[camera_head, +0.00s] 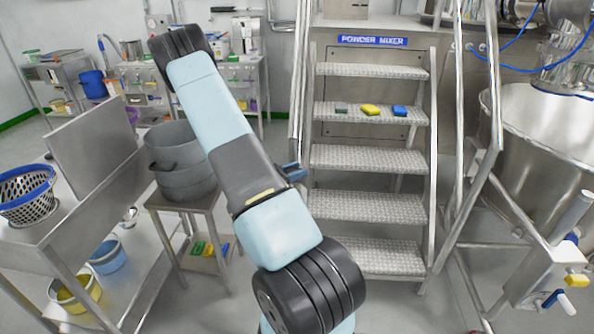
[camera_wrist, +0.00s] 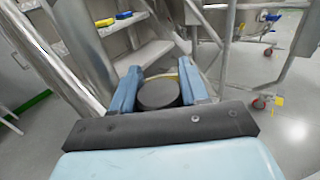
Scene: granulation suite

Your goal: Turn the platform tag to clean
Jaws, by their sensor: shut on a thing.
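My gripper (camera_wrist: 159,78) shows in the wrist view with its two blue fingers on either side of a dark round piece (camera_wrist: 158,95), shut on it. A yellowish rim shows just behind this piece. I cannot tell whether it is the platform tag, and no wording on it can be read. In the head view only a bit of my gripper's blue fingers (camera_head: 292,171) shows beside my arm, near the left rail of the steps; my arm hides the rest. No tag can be made out there. The steps (camera_head: 370,157) carry a blue "POWDER MIXER" sign (camera_head: 372,41) above them.
Grey, yellow and blue blocks (camera_head: 370,109) lie on an upper step. A small stand (camera_head: 183,202) with a grey pot (camera_head: 178,160) is left of my arm. A steel vessel (camera_head: 545,135) stands right of the steps. Steel handrails (camera_head: 300,75) flank the steps.

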